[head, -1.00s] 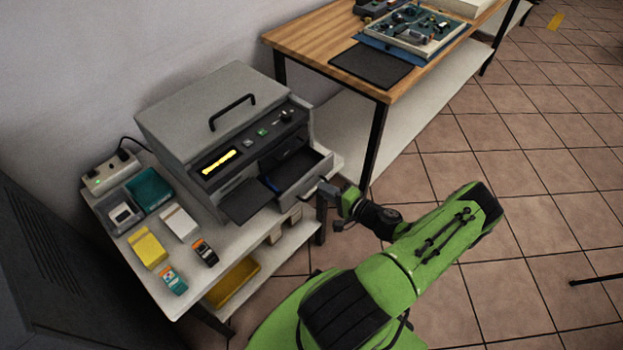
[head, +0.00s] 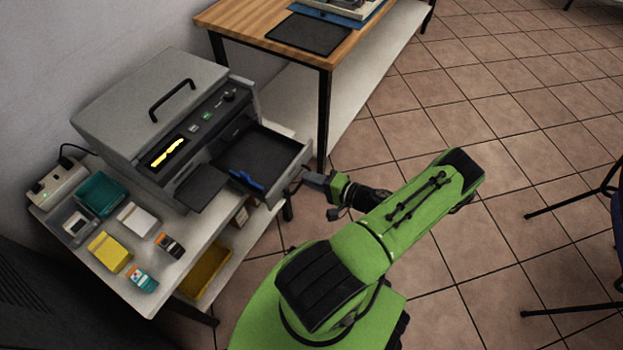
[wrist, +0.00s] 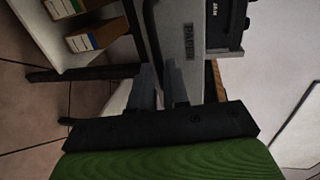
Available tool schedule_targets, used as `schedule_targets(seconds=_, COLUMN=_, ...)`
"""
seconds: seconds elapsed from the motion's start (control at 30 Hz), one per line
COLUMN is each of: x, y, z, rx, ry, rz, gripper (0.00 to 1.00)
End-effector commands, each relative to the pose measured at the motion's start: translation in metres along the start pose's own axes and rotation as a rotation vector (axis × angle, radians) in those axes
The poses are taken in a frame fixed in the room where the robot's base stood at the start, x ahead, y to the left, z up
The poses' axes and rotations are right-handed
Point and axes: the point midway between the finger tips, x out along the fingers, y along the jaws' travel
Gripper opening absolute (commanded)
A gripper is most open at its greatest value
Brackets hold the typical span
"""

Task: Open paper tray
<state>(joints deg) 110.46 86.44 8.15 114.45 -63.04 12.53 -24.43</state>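The printer (head: 150,105) is a grey box with a black top handle and a yellow-lit display. Its paper tray (head: 291,174) is pulled well out at the front right, showing a dark inside with a blue piece (head: 246,181) in it. My gripper (head: 304,177) is at the outer face of the tray front. In the wrist view, my two fingers (wrist: 160,78) reach to the tray front marked PAPER (wrist: 187,42), with a narrow gap between them. They appear closed around the tray's handle, which is mostly hidden between the fingertips.
A dark flap (head: 201,188) sticks out left of the tray. Small boxes, a teal bin (head: 101,194) and a power strip (head: 57,185) lie on the white table (head: 150,297). A wooden table (head: 235,18) stands behind. Tiled floor to the right is open, with dark legs at far right.

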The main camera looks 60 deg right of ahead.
Motion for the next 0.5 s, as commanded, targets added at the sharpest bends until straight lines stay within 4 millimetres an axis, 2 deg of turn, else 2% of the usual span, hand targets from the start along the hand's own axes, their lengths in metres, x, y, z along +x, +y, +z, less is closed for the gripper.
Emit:
schedule_targets(seconds=0.33, x=-0.003, y=-0.001, z=-0.001, rx=0.000, ry=0.001, rz=0.000, gripper=0.21)
schedule_targets(seconds=0.43, x=-0.019, y=-0.001, z=-0.001, rx=-0.001, ry=0.005, rz=0.001, gripper=0.21)
schedule_targets(seconds=0.5, x=-0.037, y=-0.002, z=-0.002, rx=-0.001, ry=0.007, rz=0.002, gripper=0.21)
